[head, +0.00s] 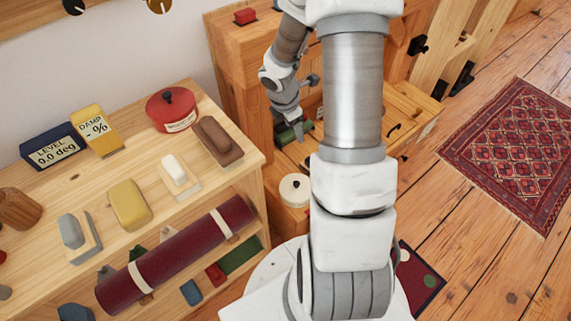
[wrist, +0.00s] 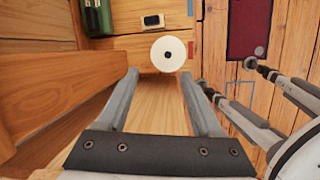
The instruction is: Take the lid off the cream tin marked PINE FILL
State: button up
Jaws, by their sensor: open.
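The cream tin (head: 294,188) is a round, pale tin with a small dark knob on its lid. It stands low on a wooden surface beside the shelf bench, partly hidden by my arm. In the wrist view the tin (wrist: 161,60) shows from above as a cream disc, its lid on, beyond my fingertips and roughly in line with the gap between them. No PINE FILL lettering can be read. My gripper (wrist: 159,76) is open, with nothing between its fingers.
A red lidded tin (head: 172,108), a brown block (head: 217,141) and a yellow block (head: 129,205) stand on the bench top. A green object (wrist: 98,16) lies left of the cream tin in the wrist view. A wooden wall (wrist: 50,92) runs close along the left finger.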

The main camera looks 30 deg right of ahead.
notch_tip(320, 180, down, 12)
jog(key=n+y, duration=0.2)
jog(key=n, duration=0.2)
jog(key=b, duration=0.6)
send_over(296, 183)
jog(key=shift+g, duration=0.4)
jog(key=f, duration=1.1)
jog(key=shift+s+a, duration=0.25)
jog(key=shift+a, duration=0.15)
jog(key=shift+w+d+f+b, duration=0.1)
jog(key=shift+d+f+b, duration=0.1)
jog(key=shift+f+b, duration=0.95)
jog(key=shift+w+d+f+b, duration=0.15)
jog(key=shift+f+b, duration=0.25)
jog(key=shift+f, duration=1.45)
jog(key=shift+r, duration=0.1)
grip_shut()
